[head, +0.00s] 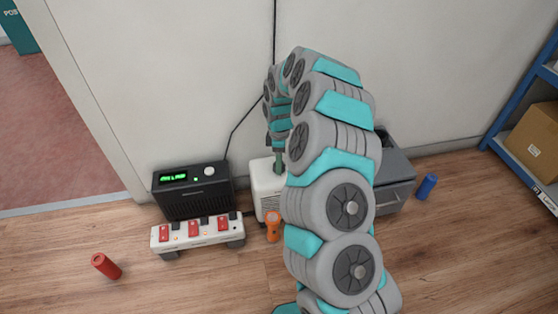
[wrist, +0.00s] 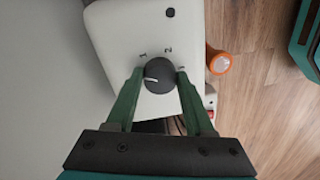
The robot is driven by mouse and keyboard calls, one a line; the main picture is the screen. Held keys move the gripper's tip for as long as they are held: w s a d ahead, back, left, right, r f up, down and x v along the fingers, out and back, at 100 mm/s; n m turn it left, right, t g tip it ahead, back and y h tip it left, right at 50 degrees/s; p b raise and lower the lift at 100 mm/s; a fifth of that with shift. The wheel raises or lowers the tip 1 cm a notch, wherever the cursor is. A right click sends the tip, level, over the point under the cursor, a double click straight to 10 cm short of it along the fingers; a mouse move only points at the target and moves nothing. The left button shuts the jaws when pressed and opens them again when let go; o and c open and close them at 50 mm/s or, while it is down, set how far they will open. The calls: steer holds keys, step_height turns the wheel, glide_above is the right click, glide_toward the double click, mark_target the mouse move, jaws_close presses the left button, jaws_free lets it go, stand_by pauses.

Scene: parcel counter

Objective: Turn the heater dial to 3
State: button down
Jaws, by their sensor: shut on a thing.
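The heater (head: 268,186) is a white box on the floor by the wall, partly hidden behind my arm. In the wrist view its pale top (wrist: 115,35) carries a round dark dial (wrist: 160,76). The dial's white pointer mark is at its left side, pointing left toward my left finger. A 1 is printed at the upper left of the dial and a 2 at the upper right; a mark at the right is partly covered by my right finger. My gripper (wrist: 158,80) is shut on the dial, with one green finger on each side. In the head view my gripper (head: 279,163) reaches down onto the heater's top.
A black box with a green display (head: 190,190) stands left of the heater. A power strip with red switches (head: 198,232) is in front of it. An orange flashlight (head: 273,226) stands close to the heater. A red cylinder (head: 106,266) and a blue can (head: 427,186) are on the floor.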

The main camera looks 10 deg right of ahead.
steer(key=m, duration=0.3)
steer(key=shift+s+m+p, duration=0.15)
steer(key=shift+m+p, duration=0.25)
steer(key=m, duration=0.3)
steer(key=shift+d+m+p, duration=0.1)
steer(key=shift+m+p, duration=0.2)
steer(key=shift+p, duration=0.1)
steer(key=m, duration=0.2)
steer(key=m+p, duration=0.1)
steer(key=m, duration=0.1)
steer(key=shift+m+t+y, duration=0.3)
steer(key=m, duration=0.3)
steer(key=shift+m+p, duration=0.3)
steer(key=shift+p, duration=0.1)
steer(key=m, duration=0.3)
steer(key=shift+r+m+p, duration=0.1)
steer(key=shift+m+p, duration=0.2)
steer(key=shift+p, duration=0.1)
steer(key=m, duration=0.3)
steer(key=shift+m+t+p, duration=0.3)
steer(key=shift+t+p, duration=0.1)
steer(key=m, duration=0.3)
steer(key=shift+p, duration=0.3)
steer(key=shift+a+m, duration=0.2)
steer(key=shift+m, duration=1.8)
